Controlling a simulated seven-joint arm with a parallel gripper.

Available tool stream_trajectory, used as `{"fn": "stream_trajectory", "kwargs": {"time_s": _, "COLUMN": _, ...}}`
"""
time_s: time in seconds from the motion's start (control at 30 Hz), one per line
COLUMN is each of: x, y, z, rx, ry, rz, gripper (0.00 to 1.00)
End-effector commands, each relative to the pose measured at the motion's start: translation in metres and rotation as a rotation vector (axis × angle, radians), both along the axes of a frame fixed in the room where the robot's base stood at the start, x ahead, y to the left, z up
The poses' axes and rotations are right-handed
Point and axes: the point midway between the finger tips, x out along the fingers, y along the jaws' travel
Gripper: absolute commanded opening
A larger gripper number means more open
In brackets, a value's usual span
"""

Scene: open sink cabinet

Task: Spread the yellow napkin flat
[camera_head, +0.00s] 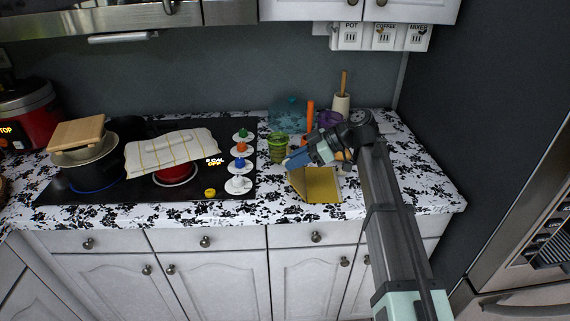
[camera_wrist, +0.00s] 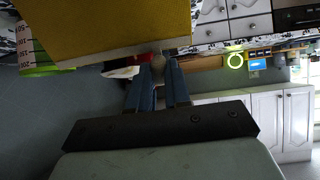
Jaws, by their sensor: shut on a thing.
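The yellow napkin (camera_head: 322,187) lies on the patterned countertop near its front edge, right of the cooktop. Part of it lies flat, and its left part rises towards my gripper (camera_head: 292,161). My gripper's blue fingers are shut on the napkin at its raised left side. The exact grip point is hard to see. In the wrist view, the napkin (camera_wrist: 110,25) fills the upper left as a yellow sheet with a pale border, close to the tips of my gripper (camera_wrist: 158,70). A small pale round shape shows between the fingers.
A green measuring cup (camera_head: 278,149) stands left of my gripper. Behind are a teal container (camera_head: 288,114), a purple bowl (camera_head: 328,119) and a pale utensil holder (camera_head: 341,104). The black cooktop (camera_head: 120,183) holds pots, with a striped towel (camera_head: 172,152) over a red one. Counter right of my arm is clear.

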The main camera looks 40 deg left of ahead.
Motion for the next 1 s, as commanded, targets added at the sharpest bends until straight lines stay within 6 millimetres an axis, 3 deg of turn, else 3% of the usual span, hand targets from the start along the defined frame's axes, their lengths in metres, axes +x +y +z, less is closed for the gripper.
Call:
{"fn": "stream_trajectory", "kwargs": {"time_s": 0.4, "x": 0.016, "y": -0.018, "z": 0.004, "rx": 0.142, "ry": 0.124, "rz": 0.000, "gripper": 0.00}}
{"fn": "stream_trajectory", "kwargs": {"time_s": 0.97, "x": 0.018, "y": -0.020, "z": 0.005, "rx": 0.162, "ry": 0.143, "rz": 0.001, "gripper": 0.00}}
{"fn": "stream_trajectory", "kwargs": {"time_s": 1.0, "x": 0.017, "y": -0.020, "z": 0.005, "rx": 0.162, "ry": 0.143, "rz": 0.001, "gripper": 0.20}}
